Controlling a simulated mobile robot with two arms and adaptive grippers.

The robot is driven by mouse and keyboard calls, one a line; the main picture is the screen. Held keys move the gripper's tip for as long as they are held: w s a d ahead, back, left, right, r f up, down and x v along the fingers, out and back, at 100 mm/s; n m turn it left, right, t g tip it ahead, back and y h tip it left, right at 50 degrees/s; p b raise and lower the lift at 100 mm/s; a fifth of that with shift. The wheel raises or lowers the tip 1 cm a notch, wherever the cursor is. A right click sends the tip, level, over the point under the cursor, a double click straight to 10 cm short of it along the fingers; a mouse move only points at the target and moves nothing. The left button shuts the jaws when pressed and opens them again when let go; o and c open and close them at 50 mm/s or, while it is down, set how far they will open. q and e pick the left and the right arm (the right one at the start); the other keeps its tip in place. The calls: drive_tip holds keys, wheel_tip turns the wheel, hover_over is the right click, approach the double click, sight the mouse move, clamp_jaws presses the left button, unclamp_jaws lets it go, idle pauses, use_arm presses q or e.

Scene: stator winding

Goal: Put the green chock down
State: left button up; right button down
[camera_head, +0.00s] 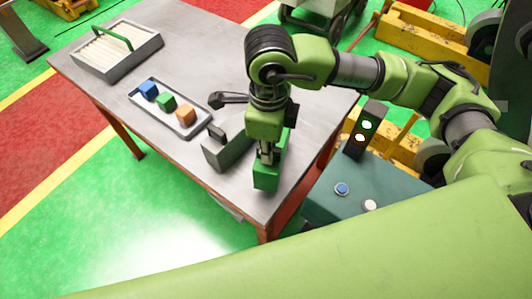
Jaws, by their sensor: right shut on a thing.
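The green chock (267,178) is a dark green block at the near right corner of the grey metal table (205,60). My right gripper (266,156) points down from above and is shut on its upper part. The chock looks upright; I cannot tell whether its underside touches the tabletop. My arm hides part of the chock's top and the table behind it. My left gripper is not in view.
A grey vise-like device (225,148) stands just left of the chock. A tray (189,129) holds small blue, green and orange blocks. A box with a green handle (115,50) stands far left. A button console (345,200) with a light post (364,130) stands right, beyond the table edge.

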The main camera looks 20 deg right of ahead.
drive_tip(key=f, duration=0.1)
drive_tip(key=p, duration=0.1)
drive_tip(key=f+p, duration=0.1)
drive_tip(key=shift+w+a+f, duration=0.15)
drive_tip(key=shift+a+f, duration=0.1)
drive_tip(key=shift+f, duration=0.7)
drive_tip(key=shift+f, duration=0.1)
drive_tip(key=c, duration=2)
unclamp_jaws()
drive_tip(key=shift+c, duration=0.2)
